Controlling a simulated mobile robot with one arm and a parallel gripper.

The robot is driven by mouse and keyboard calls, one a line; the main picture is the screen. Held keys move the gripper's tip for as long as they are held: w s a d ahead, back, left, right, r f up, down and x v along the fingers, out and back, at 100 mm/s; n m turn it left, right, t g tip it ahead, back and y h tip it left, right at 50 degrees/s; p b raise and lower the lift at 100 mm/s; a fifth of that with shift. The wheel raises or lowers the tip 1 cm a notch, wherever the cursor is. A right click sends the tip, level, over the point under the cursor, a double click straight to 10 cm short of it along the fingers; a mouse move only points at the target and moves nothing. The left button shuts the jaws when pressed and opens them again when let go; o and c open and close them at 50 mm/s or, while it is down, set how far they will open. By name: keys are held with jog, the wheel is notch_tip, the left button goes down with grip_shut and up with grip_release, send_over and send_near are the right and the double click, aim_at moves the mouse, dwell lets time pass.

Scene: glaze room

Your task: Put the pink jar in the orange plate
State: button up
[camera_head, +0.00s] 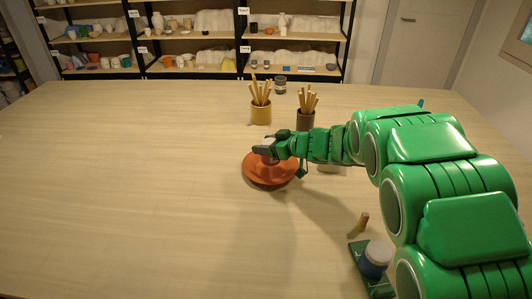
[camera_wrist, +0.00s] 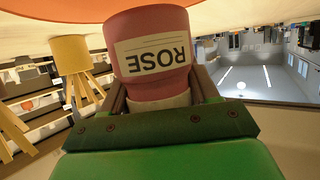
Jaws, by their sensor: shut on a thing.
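The pink jar (camera_wrist: 150,50), with a pale label reading ROSE, fills the middle of the wrist view between my gripper's two fingers (camera_wrist: 160,92). It appears upside down there, as does the room. In the head view my gripper (camera_head: 266,151) is over the orange plate (camera_head: 258,179), which lies on the table. The jar is hard to make out there, mostly hidden by the gripper. An orange edge, likely the plate (camera_wrist: 22,9), shows at the top left of the wrist view. I cannot tell whether the jar touches the plate.
A yellow cup of sticks (camera_head: 261,113) and a dark brown cup of sticks (camera_head: 305,121) stand behind the plate. A small glass jar (camera_head: 280,85) is farther back. A blue jar (camera_head: 375,261) and a brown piece (camera_head: 362,224) are at front right. The table's left is clear.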

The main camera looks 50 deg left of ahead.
jog(key=shift+w+a+f, duration=0.15)
jog(key=shift+a+f, duration=0.15)
jog(key=shift+f, duration=1.55)
jog(key=shift+f, duration=0.1)
jog(key=o, duration=1.2)
jog(key=shift+w+d, duration=0.1)
jog(key=v, duration=0.9)
jog(key=shift+w+d, duration=0.15)
jog(key=shift+d, duration=0.2)
jog(key=shift+w+d+r, duration=0.1)
jog(key=shift+d+r, duration=0.6)
jog(key=shift+d, duration=0.25)
